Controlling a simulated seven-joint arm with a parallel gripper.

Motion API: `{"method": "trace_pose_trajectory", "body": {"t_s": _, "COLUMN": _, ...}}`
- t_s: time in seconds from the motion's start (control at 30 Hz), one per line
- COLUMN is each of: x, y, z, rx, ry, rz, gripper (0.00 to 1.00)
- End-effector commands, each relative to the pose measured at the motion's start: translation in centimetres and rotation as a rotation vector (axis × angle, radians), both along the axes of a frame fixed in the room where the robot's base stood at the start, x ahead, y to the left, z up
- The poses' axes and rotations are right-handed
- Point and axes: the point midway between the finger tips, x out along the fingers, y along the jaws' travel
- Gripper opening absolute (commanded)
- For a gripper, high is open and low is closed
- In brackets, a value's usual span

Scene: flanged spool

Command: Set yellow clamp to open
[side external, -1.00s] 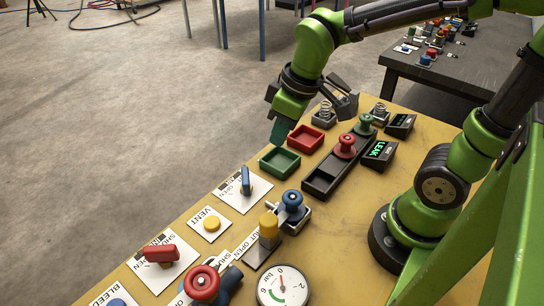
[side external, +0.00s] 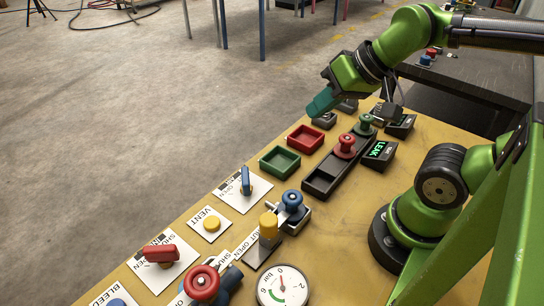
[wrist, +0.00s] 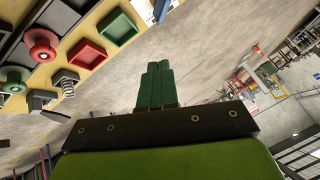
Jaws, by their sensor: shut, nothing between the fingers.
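The yellow clamp (side external: 268,226) is an upright yellow handle on a grey metal base, in the lower middle of the side view. A white label strip (side external: 247,248) with OPEN and SHUT lies along its left side. My gripper (side external: 322,103) is raised near the far end of the yellow bench, well beyond the clamp and apart from it. Its teal fingers are shut with nothing between them; in the wrist view the fingers (wrist: 155,85) lie side by side. The clamp is not seen in the wrist view.
A blue knob (side external: 292,201) stands right beside the clamp, and a gauge (side external: 284,287) is in front. A red valve wheel (side external: 202,282) and yellow VENT button (side external: 212,223) are to its left. Green (side external: 280,163) and red (side external: 305,138) trays lie between gripper and clamp.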

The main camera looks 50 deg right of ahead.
Motion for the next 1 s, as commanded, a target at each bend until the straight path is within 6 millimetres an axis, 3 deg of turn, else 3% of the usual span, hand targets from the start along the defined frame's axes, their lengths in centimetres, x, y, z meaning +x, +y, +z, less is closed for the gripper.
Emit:
{"method": "trace_pose_trajectory", "body": {"t_s": 0.4, "x": 0.0, "y": 0.0, "z": 0.0, "rx": -0.001, "ry": 0.000, "rz": 0.000, "gripper": 0.00}}
{"method": "trace_pose_trajectory", "body": {"t_s": 0.57, "x": 0.0, "y": 1.0, "z": -0.6, "rx": -0.003, "ry": 0.025, "rz": 0.042, "gripper": 0.23}}
{"method": "trace_pose_trajectory", "body": {"t_s": 0.67, "x": 0.7, "y": 3.5, "z": -1.2, "rx": -0.026, "ry": 0.087, "rz": 0.145, "gripper": 0.38}}
{"method": "trace_pose_trajectory", "body": {"t_s": 0.83, "x": 1.1, "y": 9.5, "z": -2.2, "rx": -0.092, "ry": 0.304, "rz": 0.293, "gripper": 0.64}}
{"method": "trace_pose_trajectory", "body": {"t_s": 1.0, "x": 0.5, "y": 14.4, "z": -2.8, "rx": -0.183, "ry": 0.508, "rz": 0.289, "gripper": 0.65}}
